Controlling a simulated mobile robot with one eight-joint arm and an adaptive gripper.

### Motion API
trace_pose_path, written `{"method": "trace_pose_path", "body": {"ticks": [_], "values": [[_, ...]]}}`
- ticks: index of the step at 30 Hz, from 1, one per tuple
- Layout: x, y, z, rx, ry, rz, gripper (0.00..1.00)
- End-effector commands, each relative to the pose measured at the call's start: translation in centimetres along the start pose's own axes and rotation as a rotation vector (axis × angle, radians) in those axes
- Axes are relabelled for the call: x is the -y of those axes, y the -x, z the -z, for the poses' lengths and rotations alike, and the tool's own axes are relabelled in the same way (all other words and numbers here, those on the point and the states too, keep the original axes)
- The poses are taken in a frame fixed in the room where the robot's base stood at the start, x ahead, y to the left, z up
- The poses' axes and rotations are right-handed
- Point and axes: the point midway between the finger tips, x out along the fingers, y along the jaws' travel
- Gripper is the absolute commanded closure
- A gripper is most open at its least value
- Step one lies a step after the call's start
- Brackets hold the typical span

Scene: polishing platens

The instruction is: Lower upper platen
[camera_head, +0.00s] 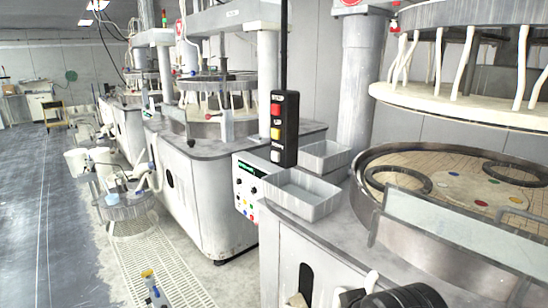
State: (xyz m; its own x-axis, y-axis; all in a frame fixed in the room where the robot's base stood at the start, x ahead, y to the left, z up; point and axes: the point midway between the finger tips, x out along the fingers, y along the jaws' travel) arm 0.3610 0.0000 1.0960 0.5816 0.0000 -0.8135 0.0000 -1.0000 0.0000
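The upper platen (455,106) is a pale disc hanging from several white rods at the right. It is raised, with a clear gap above the lower platen (405,160), a tan grooved disc inside a metal rim. Dark rings and a pale disc with coloured dots lie on the lower platen. A black button box (291,128) hangs on a dark pole left of the machine, with red, yellow and pale buttons. A panel with a green display (246,168) is below it. A dark rounded part at the bottom edge seems to be my gripper (395,297); its fingers cannot be made out.
Two grey trays (302,193) (322,157) stand on the machine top near the button box. A clear guard (460,232) stands at the lower platen's front. More polishing machines (210,180) line the left. Open floor (45,220) lies at far left.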

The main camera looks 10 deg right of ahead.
Motion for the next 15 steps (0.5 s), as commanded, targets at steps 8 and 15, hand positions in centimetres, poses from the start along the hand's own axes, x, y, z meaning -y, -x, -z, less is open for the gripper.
{"method": "trace_pose_path", "body": {"ticks": [8, 15], "values": [[0.00, 0.00, 0.00, 0.000, 0.000, 0.000, 0.48], [0.00, 0.00, 0.00, 0.000, 0.000, 0.000, 1.00]]}}
